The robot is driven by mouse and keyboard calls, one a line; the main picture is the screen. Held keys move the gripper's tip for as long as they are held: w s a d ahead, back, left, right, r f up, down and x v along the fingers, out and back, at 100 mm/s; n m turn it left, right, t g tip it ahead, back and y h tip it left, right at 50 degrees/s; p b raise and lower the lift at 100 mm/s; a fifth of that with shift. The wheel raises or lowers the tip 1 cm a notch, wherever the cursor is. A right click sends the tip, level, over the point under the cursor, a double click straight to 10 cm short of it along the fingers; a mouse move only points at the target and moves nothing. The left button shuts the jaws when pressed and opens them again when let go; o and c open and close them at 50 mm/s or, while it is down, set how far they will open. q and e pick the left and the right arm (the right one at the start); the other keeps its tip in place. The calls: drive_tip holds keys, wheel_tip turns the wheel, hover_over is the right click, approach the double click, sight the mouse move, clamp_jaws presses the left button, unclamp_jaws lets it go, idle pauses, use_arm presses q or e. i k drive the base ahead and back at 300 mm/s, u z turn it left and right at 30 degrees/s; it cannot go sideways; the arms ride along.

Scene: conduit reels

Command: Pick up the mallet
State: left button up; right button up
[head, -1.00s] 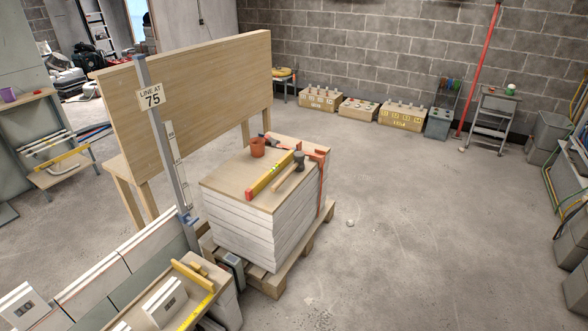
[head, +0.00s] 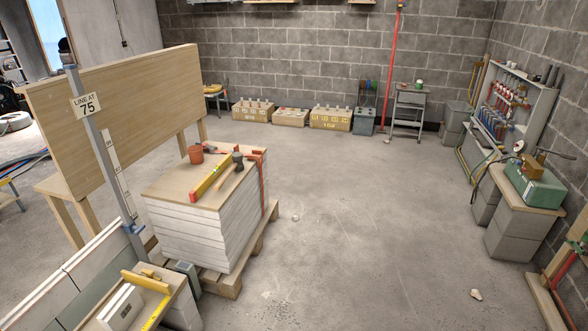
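The mallet (head: 237,161) has a dark head and a light wooden handle. It lies on the wooden top of a stack of white boards (head: 200,232) on a pallet, left of centre in the head view. Its handle points down and left, close beside a yellow spirit level (head: 211,178). An orange-red cup (head: 196,154), a red-handled tool and an orange strap (head: 262,178) are on the same stack. Neither of my grippers shows in this view.
A wooden panel bench (head: 120,105) and a post with a "LINE AT 75" sign (head: 86,104) stand left of the stack. White blocks and a tray with yellow tools are at the lower left. Open concrete floor (head: 350,230) lies right of the stack. A block-supported workbench (head: 525,190) stands at the right wall.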

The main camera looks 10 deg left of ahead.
sight(238, 167)
drive_tip(key=z, duration=0.35)
drive_tip(key=i, duration=0.7)
drive_tip(key=u, duration=0.45)
drive_tip(key=i, duration=1.9)
drive_tip(key=u, duration=1.7)
drive_tip(key=i, duration=0.9)
drive_tip(key=u, duration=0.85)
